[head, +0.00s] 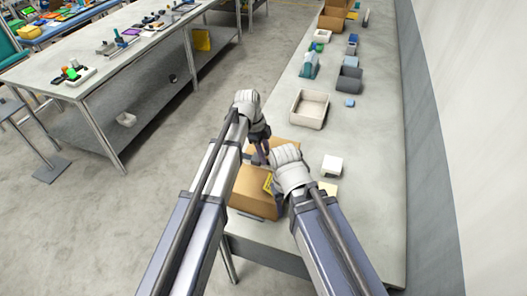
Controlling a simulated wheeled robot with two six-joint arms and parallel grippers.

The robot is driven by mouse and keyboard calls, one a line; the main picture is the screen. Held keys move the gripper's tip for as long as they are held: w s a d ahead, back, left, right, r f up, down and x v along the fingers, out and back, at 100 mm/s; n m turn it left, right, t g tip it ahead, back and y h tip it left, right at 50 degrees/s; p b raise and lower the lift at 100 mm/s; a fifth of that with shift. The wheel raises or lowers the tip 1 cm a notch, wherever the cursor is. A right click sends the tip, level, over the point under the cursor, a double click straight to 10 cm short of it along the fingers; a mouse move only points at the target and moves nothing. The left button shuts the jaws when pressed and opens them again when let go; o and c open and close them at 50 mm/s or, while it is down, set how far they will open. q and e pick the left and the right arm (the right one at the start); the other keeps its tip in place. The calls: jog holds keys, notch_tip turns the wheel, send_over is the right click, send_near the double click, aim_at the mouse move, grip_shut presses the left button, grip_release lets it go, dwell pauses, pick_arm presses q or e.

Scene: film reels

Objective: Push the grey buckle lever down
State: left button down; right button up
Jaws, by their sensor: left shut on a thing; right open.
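My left gripper (262,154) is over the far part of a brown cardboard box (252,203) near the front left edge of the long bench. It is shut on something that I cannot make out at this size. My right gripper (279,193) is lower in the view, at the right side of the box. Its fingers point down and are mostly hidden by its own wrist; it is open. A yellow label (267,182) shows on the box between the two arms. I cannot pick out the grey buckle lever; it may be hidden by my grippers or arms.
A beige open bin (309,108) stands beyond the box. A white block (332,165) lies to the right. Grey bins (349,79) and small blue items stand farther along the bench. The bench (372,200) is clear along its right side, by the wall.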

pick_arm(q)
jog(key=shift+s+d+f+t+y, duration=0.15)
jog(key=shift+d+t+y, duration=0.25)
jog(key=shift+y, duration=0.6)
jog(key=shift+d+f+y, duration=0.1)
jog(key=shift+d+y, duration=0.1)
jog(key=shift+y, duration=0.7)
jog(key=shift+c, duration=2.4)
grip_release()
notch_tip(320, 180, up, 8)
jog(key=p, duration=0.7)
jog(key=shift+s+d+p, duration=0.15)
jog(key=shift+d+p, duration=0.15)
jog(key=shift+d, duration=0.1)
jog(key=shift+f, duration=0.1)
